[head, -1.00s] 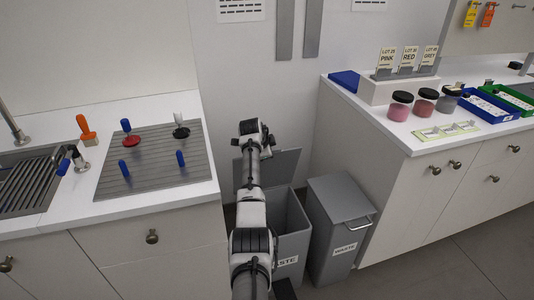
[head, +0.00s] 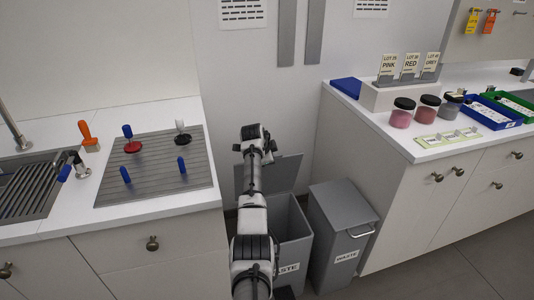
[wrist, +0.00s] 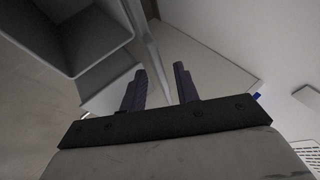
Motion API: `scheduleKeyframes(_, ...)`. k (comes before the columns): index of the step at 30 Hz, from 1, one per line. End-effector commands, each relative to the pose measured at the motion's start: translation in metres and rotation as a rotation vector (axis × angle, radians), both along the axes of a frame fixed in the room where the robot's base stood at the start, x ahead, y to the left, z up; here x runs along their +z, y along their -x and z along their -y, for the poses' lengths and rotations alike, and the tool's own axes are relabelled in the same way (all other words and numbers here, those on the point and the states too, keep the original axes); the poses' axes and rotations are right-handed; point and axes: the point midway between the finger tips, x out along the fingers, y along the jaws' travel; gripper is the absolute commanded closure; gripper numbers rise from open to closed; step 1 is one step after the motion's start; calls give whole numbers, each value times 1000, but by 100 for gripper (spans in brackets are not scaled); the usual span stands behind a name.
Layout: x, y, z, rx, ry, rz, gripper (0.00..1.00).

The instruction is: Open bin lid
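A grey waste bin (head: 293,240) stands in the gap between the counters in the head view, partly hidden by my arm. Its lid (head: 287,172) stands raised at the back, and the bin's mouth is open. In the wrist view a grey open bin (wrist: 98,44) shows at the upper left, with a thin grey panel (wrist: 143,38) to its right that looks like the lid. My gripper (wrist: 160,88) has its two fingers apart with a clear gap between them. I cannot tell whether it touches the lid. In the head view its fingertips are hidden behind my arm.
A second grey bin (head: 340,232) with a shut lid and a front handle stands to the right. A left counter (head: 150,220) and a right counter (head: 395,205) flank the gap. Jars (head: 428,107) stand on the right counter.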

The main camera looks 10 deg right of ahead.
Motion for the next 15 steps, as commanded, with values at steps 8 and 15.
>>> scheduleKeyframes(8, 21, 14, -11, 0, 0, 4, 69)
scheduleKeyframes(15, 59, 38, -28, 1, 1, 6, 69)
